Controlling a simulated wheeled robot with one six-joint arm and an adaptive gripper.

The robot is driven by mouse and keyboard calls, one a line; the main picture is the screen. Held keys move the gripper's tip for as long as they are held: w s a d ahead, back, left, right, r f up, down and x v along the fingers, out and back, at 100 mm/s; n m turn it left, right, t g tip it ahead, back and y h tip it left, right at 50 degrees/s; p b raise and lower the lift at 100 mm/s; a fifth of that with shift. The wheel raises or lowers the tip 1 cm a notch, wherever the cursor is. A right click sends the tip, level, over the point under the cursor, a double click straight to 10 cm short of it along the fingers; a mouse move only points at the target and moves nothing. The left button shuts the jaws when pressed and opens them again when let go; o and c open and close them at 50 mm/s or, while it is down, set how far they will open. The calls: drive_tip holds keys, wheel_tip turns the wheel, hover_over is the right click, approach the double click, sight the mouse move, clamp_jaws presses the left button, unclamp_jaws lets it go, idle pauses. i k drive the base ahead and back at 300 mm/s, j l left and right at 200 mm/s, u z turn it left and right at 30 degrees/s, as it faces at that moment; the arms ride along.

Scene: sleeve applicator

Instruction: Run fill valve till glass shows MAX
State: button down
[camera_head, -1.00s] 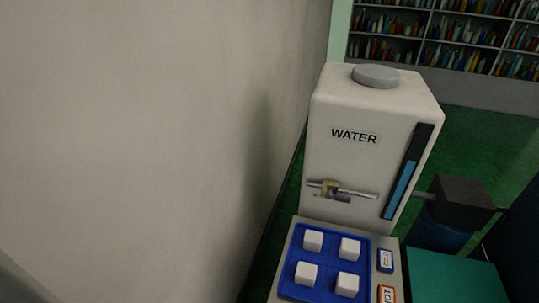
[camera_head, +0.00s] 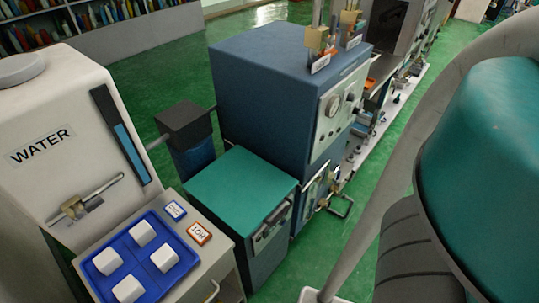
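A white water tank (camera_head: 68,125) labelled WATER stands at the left. Its dark gauge glass (camera_head: 121,138) is a vertical strip on the right of the front face. Blue fills most of the strip, with a dark part at the top; no MAX mark is readable. A metal valve with a lever handle (camera_head: 98,191) sits low on the tank's front, a brass-coloured body at its left end. My gripper is not in view; a teal and dark part of my arm fills the right side.
A blue tray (camera_head: 113,244) with several white cubes lies on the cabinet before the tank, beside CUP and HOT labels. A teal-topped cabinet (camera_head: 240,187) and a tall blue machine (camera_head: 263,90) stand to the right. Green floor (camera_head: 330,245) is open in front.

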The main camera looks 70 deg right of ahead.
sight(336, 180)
drive_tip(key=z, duration=2.1)
drive_tip(key=k+l, duration=0.1)
drive_tip(key=k, duration=0.25)
drive_tip(key=k+l, duration=0.1)
drive_tip(key=k, duration=0.2)
drive_tip(key=i+l+u, duration=0.3)
drive_tip(key=i+l, duration=0.3)
